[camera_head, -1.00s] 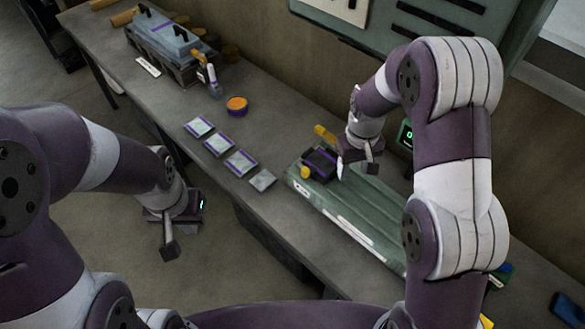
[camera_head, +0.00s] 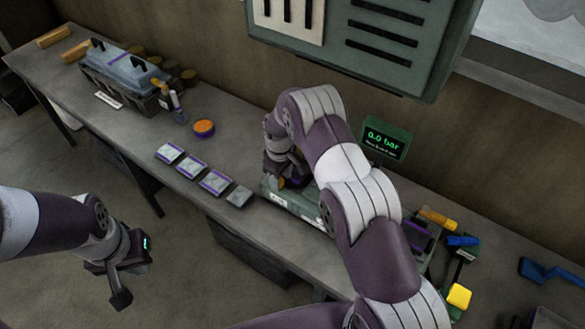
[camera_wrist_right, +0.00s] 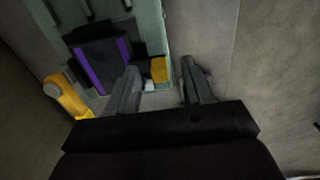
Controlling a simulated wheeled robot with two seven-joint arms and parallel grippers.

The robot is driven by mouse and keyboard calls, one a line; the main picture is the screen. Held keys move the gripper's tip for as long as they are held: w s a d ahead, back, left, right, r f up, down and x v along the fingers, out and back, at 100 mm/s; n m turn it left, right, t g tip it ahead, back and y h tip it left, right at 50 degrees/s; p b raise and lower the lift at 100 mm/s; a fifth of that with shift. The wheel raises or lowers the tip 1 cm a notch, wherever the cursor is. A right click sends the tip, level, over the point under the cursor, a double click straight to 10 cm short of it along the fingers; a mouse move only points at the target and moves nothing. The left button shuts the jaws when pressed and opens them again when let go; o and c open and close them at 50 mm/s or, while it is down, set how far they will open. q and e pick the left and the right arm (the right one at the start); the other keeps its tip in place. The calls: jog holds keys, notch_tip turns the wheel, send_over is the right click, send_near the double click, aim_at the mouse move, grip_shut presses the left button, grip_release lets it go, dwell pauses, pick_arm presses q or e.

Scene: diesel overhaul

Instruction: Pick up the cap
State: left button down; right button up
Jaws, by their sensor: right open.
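No thing is clearly marked as the cap. A yellow piece (camera_wrist_right: 159,70) beside a black and purple block (camera_wrist_right: 103,62) may be it; in the head view this yellow piece (camera_head: 281,184) is partly hidden by the wrist. A round orange lid with a purple band (camera_head: 204,128) also sits on the bench. My right gripper (camera_wrist_right: 158,85) is open over the left end of the green tray (camera_head: 308,208), its fingers just short of the yellow piece. A small white piece lies between them. My left gripper (camera_head: 119,287) hangs off the bench front; its fingers are unclear.
Several small flat packs (camera_head: 190,167) lie in a row on the bench (camera_head: 130,130). A yellow handle (camera_wrist_right: 68,97) is close left of the right gripper. A 0.0 bar display (camera_head: 386,139) stands behind my right arm. Blue and yellow tools (camera_head: 461,241) lie at the right.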

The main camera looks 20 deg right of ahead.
jog(key=shift+w+d+f, duration=0.15)
jog(key=shift+d+f, duration=0.05)
jog(key=shift+f, duration=0.3)
jog(key=shift+a, duration=0.2)
jog(key=c, duration=0.4)
jog(key=shift+r, duration=0.1)
jog(key=c, duration=0.5)
grip_shut()
